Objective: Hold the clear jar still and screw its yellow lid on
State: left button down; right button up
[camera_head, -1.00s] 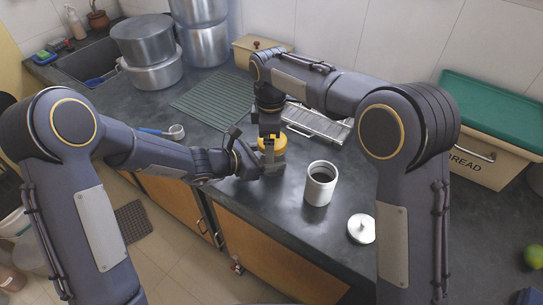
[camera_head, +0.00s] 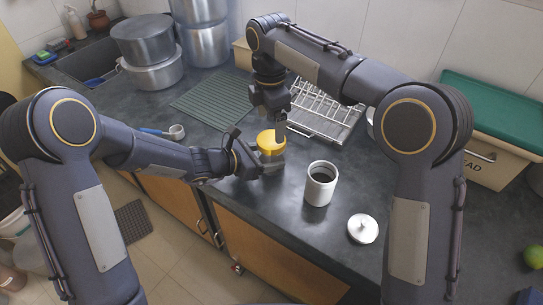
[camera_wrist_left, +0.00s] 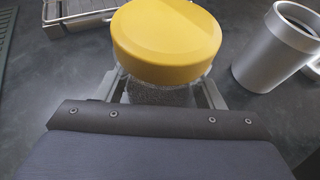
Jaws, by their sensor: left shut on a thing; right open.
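The yellow lid (camera_head: 270,140) sits level on top of the clear jar (camera_head: 268,158); the left wrist view shows the lid (camera_wrist_left: 166,42) covering the jar's mouth. How tightly it is screwed cannot be told. The clear jar (camera_wrist_left: 160,94) stands upright on the dark counter, with dark grains inside. My left gripper (camera_head: 271,167) is shut on the jar's body, below the lid, one finger on each side in the wrist view. My right gripper (camera_head: 277,122) is open and empty, just above and behind the lid, pointing down.
A grey steel canister (camera_head: 320,184) stands open to the right of the jar, with its knobbed lid (camera_head: 362,228) lying nearby. A wire rack (camera_head: 322,108) is behind, and a ribbed mat (camera_head: 213,102) is at the back left. A bread bin (camera_head: 495,165) stands at the right.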

aim_at(271, 139)
jog(key=shift+d+r+n, duration=0.1)
jog(key=shift+r+n, duration=0.5)
jog(key=shift+n, duration=0.4)
jog(key=shift+f, duration=4.05)
